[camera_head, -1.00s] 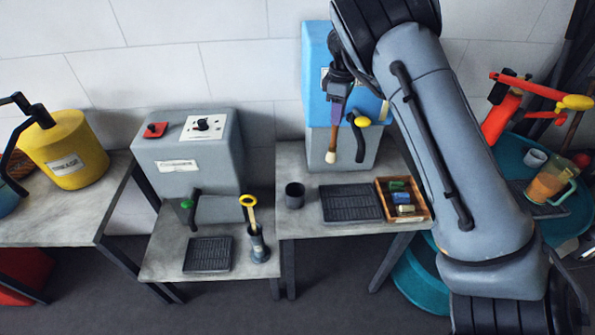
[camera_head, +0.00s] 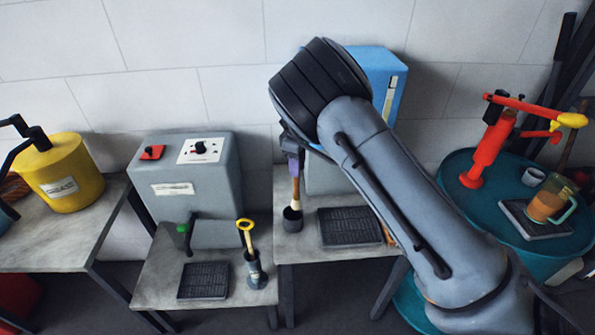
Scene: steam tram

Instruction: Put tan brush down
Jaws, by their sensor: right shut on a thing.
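The tan brush (camera_head: 296,190) hangs upright, bristles down, from my right gripper (camera_head: 293,158), which is shut on its upper part. Its pale bristle end is at the mouth of a small dark cup (camera_head: 292,220) on the right-hand grey bench (camera_head: 308,246). I cannot tell whether the bristles are inside the cup or just above or in front of it. My right arm covers much of the blue and grey machine (camera_head: 385,75) and the wooden tray behind. My left gripper is not in view.
A dark ribbed mat (camera_head: 348,226) lies right of the cup. A dark holder with a yellow-handled tool (camera_head: 247,235) and another mat (camera_head: 203,281) are on the lower bench. A teal round table (camera_head: 470,215) with a red press (camera_head: 492,150) stands at right.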

